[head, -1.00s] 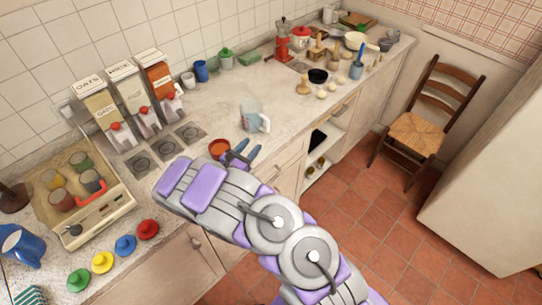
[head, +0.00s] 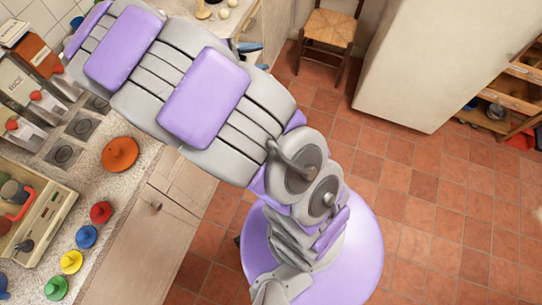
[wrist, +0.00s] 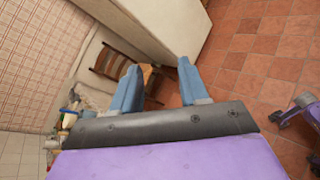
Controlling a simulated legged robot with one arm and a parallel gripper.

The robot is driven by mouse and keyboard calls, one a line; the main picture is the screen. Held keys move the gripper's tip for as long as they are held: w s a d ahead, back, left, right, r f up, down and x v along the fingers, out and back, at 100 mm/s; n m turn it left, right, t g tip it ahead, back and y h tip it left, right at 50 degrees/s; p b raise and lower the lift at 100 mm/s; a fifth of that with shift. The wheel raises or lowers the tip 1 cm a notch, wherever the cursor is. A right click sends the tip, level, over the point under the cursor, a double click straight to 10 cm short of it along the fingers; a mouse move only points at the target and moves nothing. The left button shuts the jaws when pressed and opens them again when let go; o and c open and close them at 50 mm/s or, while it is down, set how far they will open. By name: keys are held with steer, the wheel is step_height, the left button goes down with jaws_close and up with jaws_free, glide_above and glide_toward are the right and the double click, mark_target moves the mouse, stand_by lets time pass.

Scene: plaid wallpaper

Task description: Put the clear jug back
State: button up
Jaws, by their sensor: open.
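I cannot make out the clear jug in either current view; my arm covers much of the counter (head: 138,180) in the head view. My gripper (wrist: 158,68) is open, and the gap between its blue fingers is empty in the wrist view. Beyond the fingers are the chair, the pale cabinet side and the tiled floor. In the head view only a bit of the fingers (head: 247,47) shows past my arm, by the counter's edge.
An orange round piece (head: 120,153) lies near the counter edge. Red (head: 101,212), blue (head: 86,237), yellow (head: 71,262) and green (head: 56,288) knobbed lids line the front. Dispensers (head: 40,50) stand at left. A wooden chair (head: 328,28) stands beyond; the tiled floor (head: 420,200) is clear.

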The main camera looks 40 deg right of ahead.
steer(key=s+a+r+m+g+y, duration=0.1)
steer(key=s+r+m+g+y, duration=0.15)
steer(key=s+m+y, duration=0.85)
steer(key=s+a+t+y, duration=0.2)
steer(key=s+a+y, duration=0.1)
steer(key=s+a, duration=0.9)
steer(key=s, duration=0.3)
